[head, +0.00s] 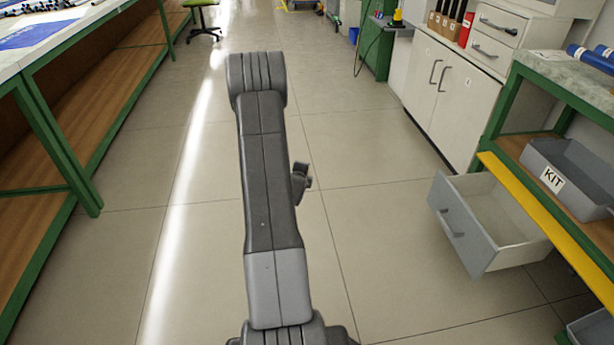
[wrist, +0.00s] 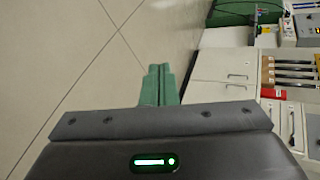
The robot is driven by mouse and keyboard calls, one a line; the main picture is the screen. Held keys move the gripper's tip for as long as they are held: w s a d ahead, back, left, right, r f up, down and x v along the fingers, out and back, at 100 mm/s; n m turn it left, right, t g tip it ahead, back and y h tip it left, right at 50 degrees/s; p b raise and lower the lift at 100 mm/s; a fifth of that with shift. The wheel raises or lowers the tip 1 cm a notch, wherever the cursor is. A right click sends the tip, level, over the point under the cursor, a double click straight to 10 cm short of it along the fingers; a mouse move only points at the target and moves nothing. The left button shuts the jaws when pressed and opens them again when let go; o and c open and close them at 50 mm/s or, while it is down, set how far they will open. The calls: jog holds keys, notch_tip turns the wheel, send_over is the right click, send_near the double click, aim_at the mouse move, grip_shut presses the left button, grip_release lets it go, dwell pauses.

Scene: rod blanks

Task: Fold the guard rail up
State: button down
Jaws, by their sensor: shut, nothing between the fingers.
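A yellow guard rail (head: 548,222) runs along the front edge of the lower shelf on the green-framed bench at the right of the head view. It lies low, below the grey KIT bin, and its near end leaves the picture. My gripper (wrist: 160,70) shows in the wrist view as two green fingers pressed together, with nothing between them. It points over bare floor towards the white cabinets and is well apart from the rail. In the head view my arm hides most of the gripper. The rail is not visible in the wrist view.
An open grey drawer (head: 487,228) juts out low beside the rail's far end. The KIT bin (head: 570,172) stands on the shelf. White cabinets (head: 450,95) are behind. A long green-framed bench (head: 85,185) lines the left. The tiled floor between is clear.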

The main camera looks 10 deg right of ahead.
jog(key=w+d+f+m+h+b, duration=0.1)
jog(key=f+m, duration=0.3)
jog(key=m, duration=0.6)
jog(key=w+d+f+m+h+b, duration=0.1)
jog(key=d+f+m+h, duration=0.3)
jog(key=m, duration=0.6)
jog(key=shift+w+d+f+t+b, duration=0.3)
jog(key=shift+d+f+t, duration=0.1)
jog(key=shift+f, duration=0.15)
jog(key=shift+s, duration=0.1)
